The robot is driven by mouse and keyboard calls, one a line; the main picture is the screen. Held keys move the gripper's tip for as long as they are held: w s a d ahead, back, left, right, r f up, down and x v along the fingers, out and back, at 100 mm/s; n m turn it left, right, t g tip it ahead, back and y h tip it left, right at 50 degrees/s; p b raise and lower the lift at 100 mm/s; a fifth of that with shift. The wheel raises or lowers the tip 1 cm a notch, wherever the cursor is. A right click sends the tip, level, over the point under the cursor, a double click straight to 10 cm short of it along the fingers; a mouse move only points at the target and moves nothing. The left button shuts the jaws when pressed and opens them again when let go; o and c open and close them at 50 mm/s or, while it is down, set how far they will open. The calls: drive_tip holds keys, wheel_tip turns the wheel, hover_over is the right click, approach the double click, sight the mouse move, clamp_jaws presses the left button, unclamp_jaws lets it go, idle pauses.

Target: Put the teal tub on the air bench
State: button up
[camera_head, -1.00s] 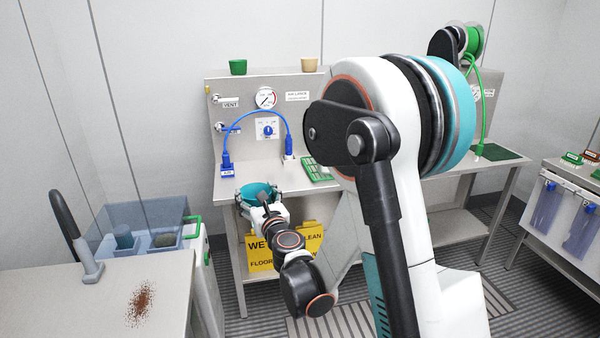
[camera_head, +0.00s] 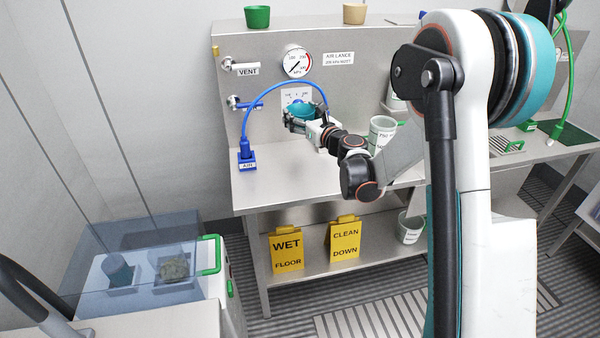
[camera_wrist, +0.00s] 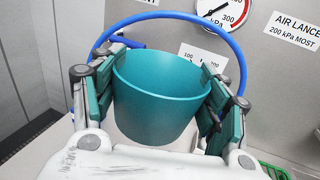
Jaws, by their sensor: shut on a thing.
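The teal tub (camera_head: 302,110) is held in my gripper (camera_head: 308,122) in front of the panel of the air bench (camera_head: 285,188). In the wrist view the tub (camera_wrist: 158,105) is upright with its open top showing, and a finger of my gripper (camera_wrist: 155,92) presses each side. The tub appears raised above the bare bench top; the exact gap under it cannot be told. The blue hose (camera_head: 262,90) arches behind the tub and partly passes beside it.
A blue air fitting (camera_head: 247,158) stands on the bench's left. A pale bucket (camera_head: 382,132) stands right of my gripper. A green cup (camera_head: 257,17) and a tan cup (camera_head: 354,14) sit on top. The bench's front left is clear.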

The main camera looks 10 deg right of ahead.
drive_tip(key=shift+w+d+r+y, duration=0.15)
drive_tip(key=shift+w+y, duration=0.15)
drive_tip(key=shift+w, duration=0.45)
drive_tip(key=shift+w+f+n, duration=0.15)
drive_tip(key=shift+f+n, duration=0.1)
drive_tip(key=shift+n, duration=0.05)
wheel_tip(320, 180, down, 19)
drive_tip(key=b, duration=0.7)
drive_tip(key=shift+f, duration=0.15)
drive_tip(key=o, duration=1.1)
drive_tip(key=shift+c, duration=0.2)
